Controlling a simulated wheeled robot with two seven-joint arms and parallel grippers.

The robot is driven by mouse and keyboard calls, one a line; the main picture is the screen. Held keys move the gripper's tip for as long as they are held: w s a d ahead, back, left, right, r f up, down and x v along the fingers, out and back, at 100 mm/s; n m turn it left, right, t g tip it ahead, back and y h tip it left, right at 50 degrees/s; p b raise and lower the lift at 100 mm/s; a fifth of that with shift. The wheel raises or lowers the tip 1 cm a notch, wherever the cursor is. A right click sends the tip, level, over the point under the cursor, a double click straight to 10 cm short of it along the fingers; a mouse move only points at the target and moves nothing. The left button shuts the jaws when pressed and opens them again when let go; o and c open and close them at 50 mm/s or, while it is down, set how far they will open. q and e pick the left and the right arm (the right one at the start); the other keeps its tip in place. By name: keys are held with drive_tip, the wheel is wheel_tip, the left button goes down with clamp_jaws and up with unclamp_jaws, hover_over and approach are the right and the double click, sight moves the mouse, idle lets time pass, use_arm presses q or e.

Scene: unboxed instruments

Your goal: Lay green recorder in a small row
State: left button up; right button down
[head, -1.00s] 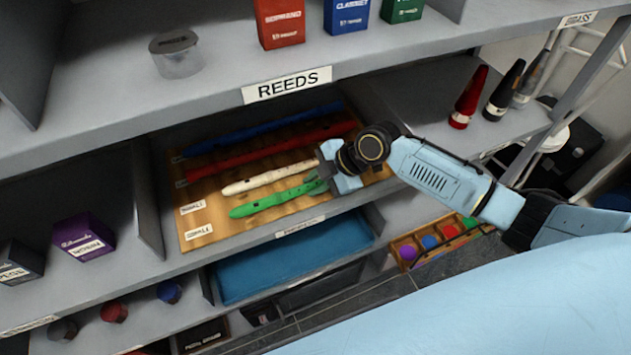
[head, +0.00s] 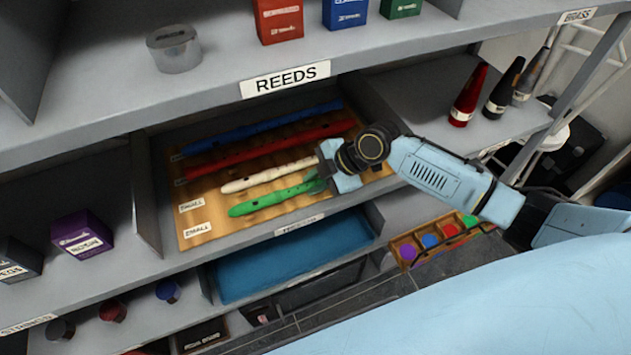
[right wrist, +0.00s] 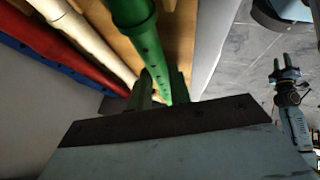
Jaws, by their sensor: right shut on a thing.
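The green recorder (head: 272,200) lies on the wooden board, in front of the white recorder (head: 268,175) and roughly parallel to it. Behind them lie a red recorder (head: 268,146) and a blue recorder (head: 262,127). My right gripper (head: 318,184) is shut on the right end of the green recorder. The right wrist view shows the green recorder (right wrist: 143,40) running between its fingers (right wrist: 163,86). I cannot tell whether it touches the board along its full length. My left gripper (right wrist: 283,62) shows small in the right wrist view, empty, its fingers apart.
The wooden board (head: 229,221) has two small labels at its left. Shelf dividers (head: 148,190) flank the bay, and the REEDS shelf (head: 215,85) overhangs it. A purple box (head: 83,237) stands in the left bay. A blue mat (head: 290,262) lies below.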

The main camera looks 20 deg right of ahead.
drive_tip(key=shift+s+f, duration=0.45)
drive_tip(key=shift+f, duration=0.3)
drive_tip(key=c, duration=1.2)
unclamp_jaws()
drive_tip(key=shift+w+f, duration=0.1)
drive_tip(key=shift+d+r, duration=0.25)
drive_tip(key=shift+r, duration=0.15)
drive_tip(key=p+v, duration=0.1)
drive_tip(key=v, duration=0.1)
drive_tip(key=p+v, duration=0.2)
drive_tip(key=v, duration=0.1)
drive_tip(key=w+r+p+v, duration=0.1)
drive_tip(key=p+v, duration=0.1)
drive_tip(key=v, duration=0.1)
drive_tip(key=shift+a, duration=0.25)
drive_tip(key=shift+w+r, duration=0.1)
